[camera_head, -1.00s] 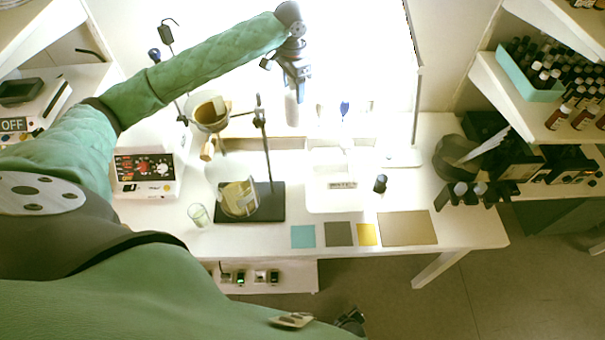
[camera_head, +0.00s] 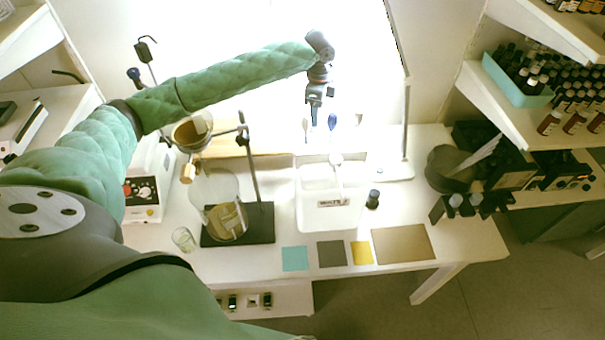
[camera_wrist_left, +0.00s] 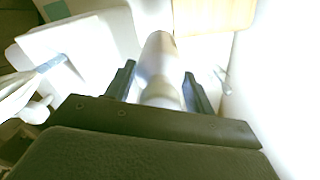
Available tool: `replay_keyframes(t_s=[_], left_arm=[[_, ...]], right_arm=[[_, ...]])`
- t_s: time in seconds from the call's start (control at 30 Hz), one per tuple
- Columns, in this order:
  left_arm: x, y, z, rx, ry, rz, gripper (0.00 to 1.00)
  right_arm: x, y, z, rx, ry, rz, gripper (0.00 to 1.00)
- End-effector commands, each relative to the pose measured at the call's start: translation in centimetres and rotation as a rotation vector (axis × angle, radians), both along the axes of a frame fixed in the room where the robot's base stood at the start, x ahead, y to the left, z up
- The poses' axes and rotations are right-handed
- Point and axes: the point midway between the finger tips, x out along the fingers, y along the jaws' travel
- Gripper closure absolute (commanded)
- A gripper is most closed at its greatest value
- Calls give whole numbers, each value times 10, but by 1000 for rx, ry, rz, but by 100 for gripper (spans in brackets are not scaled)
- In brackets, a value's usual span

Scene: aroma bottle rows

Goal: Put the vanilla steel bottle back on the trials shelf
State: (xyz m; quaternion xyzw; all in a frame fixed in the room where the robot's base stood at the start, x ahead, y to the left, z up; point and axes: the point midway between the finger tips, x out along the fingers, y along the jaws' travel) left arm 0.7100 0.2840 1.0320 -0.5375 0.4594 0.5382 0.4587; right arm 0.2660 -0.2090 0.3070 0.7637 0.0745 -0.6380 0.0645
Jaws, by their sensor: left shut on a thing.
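My left gripper (camera_head: 314,98) hangs over the back of the white table, beyond the white tray-like stand. In the left wrist view my left gripper (camera_wrist_left: 160,92) is shut on a pale metallic bottle, the steel bottle (camera_wrist_left: 158,60), which sits between its two dark fingers. In the head view the bottle is washed out by glare below the fingers. No vanilla label can be read on it. My right gripper is not in view.
A glass vessel (camera_head: 222,205) on a dark-based stand, a beaker (camera_head: 184,239) and a small dark bottle (camera_head: 373,199) stand on the table. Coloured mats (camera_head: 404,244) lie along its front. Shelves of bottles (camera_head: 575,105) are at right. A lamp post (camera_head: 406,130) stands right of my gripper.

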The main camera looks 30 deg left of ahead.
Motion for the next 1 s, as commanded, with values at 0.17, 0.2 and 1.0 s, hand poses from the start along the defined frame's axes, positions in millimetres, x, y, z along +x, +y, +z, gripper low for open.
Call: replay_keyframes(t_s=[0.17,0.2,1.0], left_arm=[[-1,0,-34,1,4,2,89],[-1,0,-43,0,4,2,89],[-1,0,-151,1,1,3,89]], right_arm=[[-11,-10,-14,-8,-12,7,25],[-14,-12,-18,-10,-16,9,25],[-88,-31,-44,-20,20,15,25]])
